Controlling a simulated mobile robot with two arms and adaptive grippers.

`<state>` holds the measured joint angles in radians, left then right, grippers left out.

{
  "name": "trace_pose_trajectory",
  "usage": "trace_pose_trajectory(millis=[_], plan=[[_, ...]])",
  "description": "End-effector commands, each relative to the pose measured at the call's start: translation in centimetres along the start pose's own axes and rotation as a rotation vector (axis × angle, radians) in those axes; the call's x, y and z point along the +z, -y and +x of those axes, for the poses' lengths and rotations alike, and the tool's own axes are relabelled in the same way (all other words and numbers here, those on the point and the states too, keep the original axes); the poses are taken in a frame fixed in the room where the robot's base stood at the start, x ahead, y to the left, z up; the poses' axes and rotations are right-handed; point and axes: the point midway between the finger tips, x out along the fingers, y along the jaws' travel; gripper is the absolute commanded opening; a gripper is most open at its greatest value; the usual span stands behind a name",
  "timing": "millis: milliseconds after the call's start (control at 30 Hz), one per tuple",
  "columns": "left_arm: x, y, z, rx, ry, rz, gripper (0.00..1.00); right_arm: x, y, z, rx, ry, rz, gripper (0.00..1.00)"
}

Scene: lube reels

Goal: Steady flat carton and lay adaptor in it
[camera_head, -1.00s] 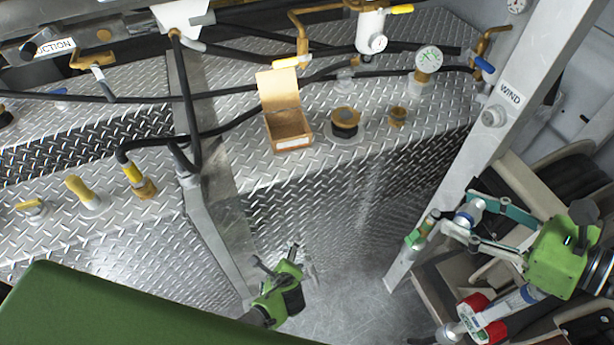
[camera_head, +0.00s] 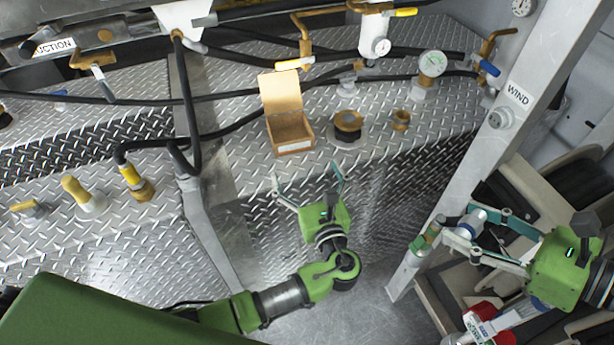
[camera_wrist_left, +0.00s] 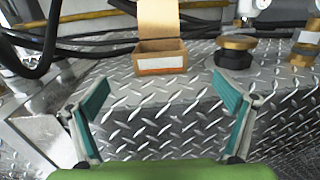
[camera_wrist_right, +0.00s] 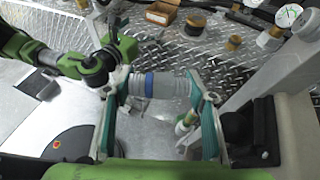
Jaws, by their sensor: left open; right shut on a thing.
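The small brown carton (camera_head: 290,134) stands with its lid up on the tread-plate ledge. It also shows in the left wrist view (camera_wrist_left: 160,58) and at the top of the right wrist view (camera_wrist_right: 162,12). My left gripper (camera_head: 308,182) is open and empty, in front of and below the carton, its fingers pointing at it without touching. My right gripper (camera_wrist_right: 157,88) is shut on the adaptor (camera_wrist_right: 165,86), a pale grey cylinder with a blue band. In the head view the adaptor (camera_head: 472,221) is at the right, beside the metal post, well away from the carton.
Brass-topped fittings (camera_head: 347,124) stand right of the carton. Black hoses (camera_head: 240,92) run behind it. A pressure gauge (camera_head: 432,63) is further right. The post marked WIND (camera_head: 490,145) stands between the carton and my right gripper.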

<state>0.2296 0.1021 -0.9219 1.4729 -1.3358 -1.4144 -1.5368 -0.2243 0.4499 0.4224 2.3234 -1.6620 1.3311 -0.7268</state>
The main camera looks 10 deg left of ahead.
Motion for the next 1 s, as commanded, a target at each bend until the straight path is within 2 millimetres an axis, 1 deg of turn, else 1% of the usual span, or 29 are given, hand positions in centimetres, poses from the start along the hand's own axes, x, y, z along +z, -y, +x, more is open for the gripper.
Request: trace_pose_trajectory(millis=[33,300,500,700,967,1000], plan=[[0.2,-0.1,0.9,0.002,0.002,0.0,0.96,0.2,0.0,-0.1,0.0,0.001,0.0,0.26],[0.1,-0.1,6.2,0.002,0.001,0.001,0.96,0.7,0.0,-0.3,0.0,0.001,0.0,0.26],[0.0,0.0,9.1,0.001,-0.001,-0.001,0.96,0.8,0.0,-0.3,0.0,0.001,0.0,0.26],[-0.1,-0.1,10.4,0.001,-0.003,-0.002,0.96,0.9,0.0,-0.3,0.0,0.001,0.0,0.26],[-0.1,-0.1,10.5,0.001,-0.004,-0.003,0.96,0.9,0.0,-0.3,0.0,0.001,0.0,0.26],[-0.1,-0.1,10.5,0.001,-0.004,-0.003,0.93,0.9,0.0,-0.3,0.0,0.001,0.0,0.26]])
